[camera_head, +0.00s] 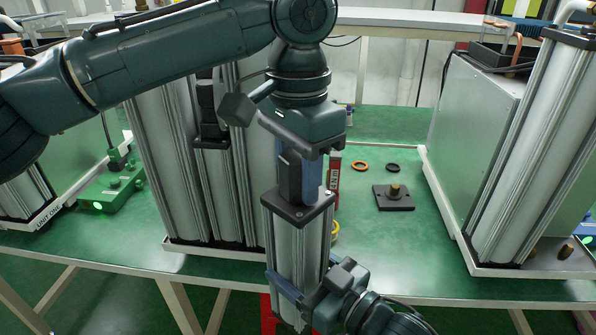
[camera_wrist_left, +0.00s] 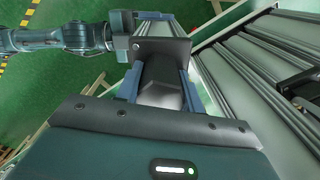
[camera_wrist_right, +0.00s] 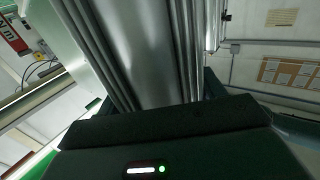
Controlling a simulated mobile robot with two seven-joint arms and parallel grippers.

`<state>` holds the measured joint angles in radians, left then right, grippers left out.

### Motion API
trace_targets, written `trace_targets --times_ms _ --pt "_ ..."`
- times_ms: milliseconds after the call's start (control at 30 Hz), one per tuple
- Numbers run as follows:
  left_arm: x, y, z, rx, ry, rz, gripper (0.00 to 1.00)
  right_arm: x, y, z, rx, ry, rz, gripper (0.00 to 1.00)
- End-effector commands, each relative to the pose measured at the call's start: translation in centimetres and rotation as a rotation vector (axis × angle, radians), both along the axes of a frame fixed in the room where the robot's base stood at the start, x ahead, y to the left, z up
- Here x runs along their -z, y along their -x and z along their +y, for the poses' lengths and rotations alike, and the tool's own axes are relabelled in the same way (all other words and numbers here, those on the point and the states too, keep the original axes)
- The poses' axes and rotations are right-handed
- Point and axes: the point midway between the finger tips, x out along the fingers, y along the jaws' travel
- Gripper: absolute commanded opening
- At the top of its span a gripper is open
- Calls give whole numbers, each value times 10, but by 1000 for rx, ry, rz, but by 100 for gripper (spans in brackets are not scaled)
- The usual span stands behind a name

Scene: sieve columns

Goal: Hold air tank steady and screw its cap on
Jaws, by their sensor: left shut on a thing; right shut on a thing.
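The air tank (camera_head: 297,245) is a ribbed silver column with a black square top plate (camera_head: 298,207). It is held upright, in front of the table's near edge. My right gripper (camera_head: 308,290) is shut around its lower part; the tank fills the gap in the right wrist view (camera_wrist_right: 150,55). My left gripper (camera_head: 300,185) comes down from above, shut on a dark cap (camera_head: 289,176) at the tank's top. In the left wrist view the cap (camera_wrist_left: 161,75) sits between the blue fingers, against the top plate (camera_wrist_left: 162,49). The thread is hidden.
Large silver columns stand close at the left (camera_head: 175,170) and at the right (camera_head: 535,150). On the green table are a black plate with a brass fitting (camera_head: 394,198), an orange ring (camera_head: 360,166), a black ring (camera_head: 393,168) and a green device (camera_head: 110,188).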

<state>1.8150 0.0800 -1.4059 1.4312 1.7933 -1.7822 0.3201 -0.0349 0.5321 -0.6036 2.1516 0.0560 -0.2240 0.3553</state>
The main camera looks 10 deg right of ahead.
Motion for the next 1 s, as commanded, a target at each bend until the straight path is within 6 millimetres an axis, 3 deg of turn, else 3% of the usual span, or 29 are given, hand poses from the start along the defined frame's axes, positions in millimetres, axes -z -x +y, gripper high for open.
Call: trace_targets --times_ms 67,200,233,467,733,1000 --pt "0 0 0 77 1 1 10 -2 0 0 -1 -3 -5 4" --pt "0 0 0 68 0 -1 10 -2 0 0 -1 -3 -5 4" --pt "0 0 0 68 0 -1 40 -2 0 0 -1 -3 -5 4" --pt "0 0 0 68 0 -1 59 -2 0 0 -1 -3 -5 4" --pt "-3 0 0 67 1 -1 59 -2 0 0 -1 -3 -5 4" --pt "-36 0 -1 68 1 -2 59 -2 0 0 -1 -3 -5 4"
